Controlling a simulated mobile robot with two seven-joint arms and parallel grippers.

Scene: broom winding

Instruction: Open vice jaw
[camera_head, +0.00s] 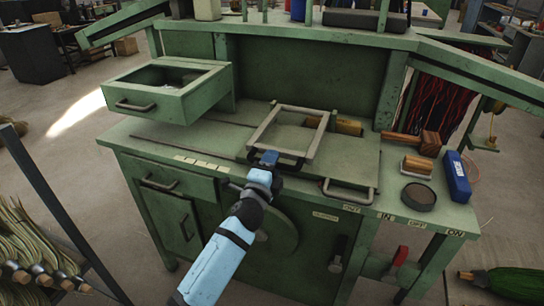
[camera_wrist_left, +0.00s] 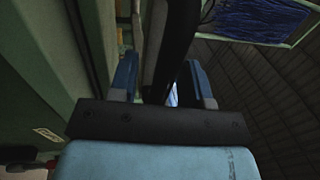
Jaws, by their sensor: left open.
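The green workbench (camera_head: 225,153) carries a pale rectangular frame (camera_head: 318,136), which looks like the vice jaw, tilted up over the bench top. A dark handle bar (camera_head: 294,153) runs along its near edge. My left gripper (camera_head: 268,157) is at the left part of this bar, its arm coming from below. In the left wrist view the blue fingers of the left gripper (camera_wrist_left: 163,82) are open, with a dark bar (camera_wrist_left: 178,40) running between them. I cannot tell whether the fingers touch it. My right gripper is not in view.
An open drawer box (camera_head: 170,103) juts out at the left. A second metal handle (camera_head: 348,191) is at the bench's front edge. A blue box (camera_head: 457,177), a dark round tin (camera_head: 418,197) and wooden pieces (camera_head: 417,165) stand at the right. A red-handled lever (camera_head: 400,256) is below.

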